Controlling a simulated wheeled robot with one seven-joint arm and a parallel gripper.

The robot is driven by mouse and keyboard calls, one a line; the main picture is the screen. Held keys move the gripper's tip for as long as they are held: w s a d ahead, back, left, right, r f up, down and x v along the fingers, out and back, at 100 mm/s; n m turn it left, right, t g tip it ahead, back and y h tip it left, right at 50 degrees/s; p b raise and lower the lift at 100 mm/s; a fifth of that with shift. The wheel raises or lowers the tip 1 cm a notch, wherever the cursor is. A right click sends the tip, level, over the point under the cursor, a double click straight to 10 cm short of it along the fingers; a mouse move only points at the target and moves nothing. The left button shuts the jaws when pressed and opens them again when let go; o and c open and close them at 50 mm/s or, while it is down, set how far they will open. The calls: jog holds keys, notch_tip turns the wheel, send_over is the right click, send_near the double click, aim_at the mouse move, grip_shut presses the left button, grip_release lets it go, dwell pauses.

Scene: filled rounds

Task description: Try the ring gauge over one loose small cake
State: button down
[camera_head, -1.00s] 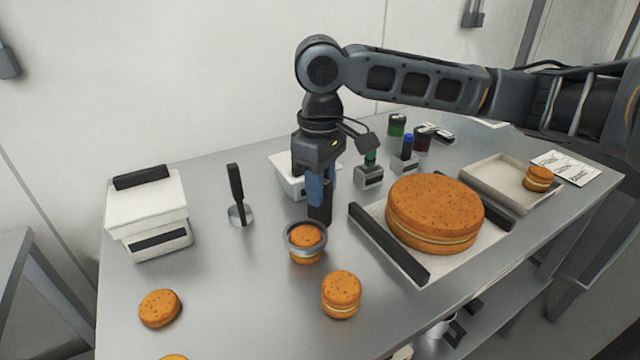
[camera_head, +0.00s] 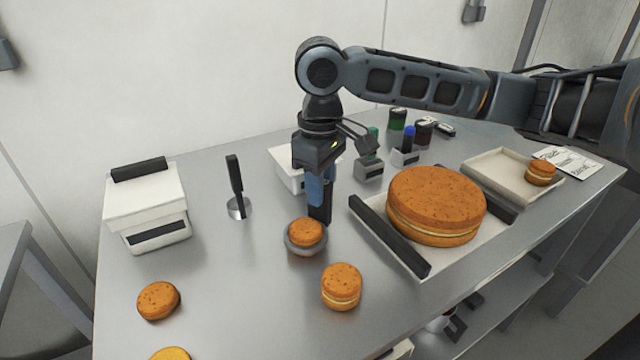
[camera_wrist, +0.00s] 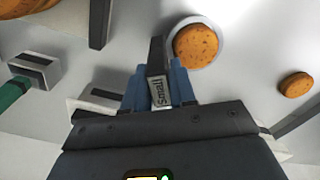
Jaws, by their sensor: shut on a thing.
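The grey ring gauge (camera_head: 304,253) is around one small orange-brown cake (camera_head: 305,231), low down near the table, with the cake's top standing above the rim. Whether the ring touches the tabletop I cannot tell. My gripper (camera_head: 318,197) points down behind the ring, shut on the gauge's dark handle (camera_head: 322,214). In the wrist view the blue fingers (camera_wrist: 160,86) close on the labelled handle, and the ring (camera_wrist: 225,42) encircles the cake (camera_wrist: 196,46). Other loose small cakes lie at the front (camera_head: 341,288), left (camera_head: 158,301) and bottom edge (camera_head: 170,354).
A large cake (camera_head: 435,200) sits on a board with dark bars, right of my gripper. A shallow tray (camera_head: 490,180) with a small cake is farther right. A white box (camera_head: 147,210) and an upright dark-handled tool (camera_head: 237,190) stand left. Small jars and blocks stand behind.

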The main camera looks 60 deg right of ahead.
jog(key=shift+f+b, duration=0.55)
jog(key=shift+f, duration=0.5)
jog(key=shift+r, duration=0.1)
dwell(1.1)
jog(key=shift+r+p, duration=4.55)
jog(key=shift+r, duration=0.3)
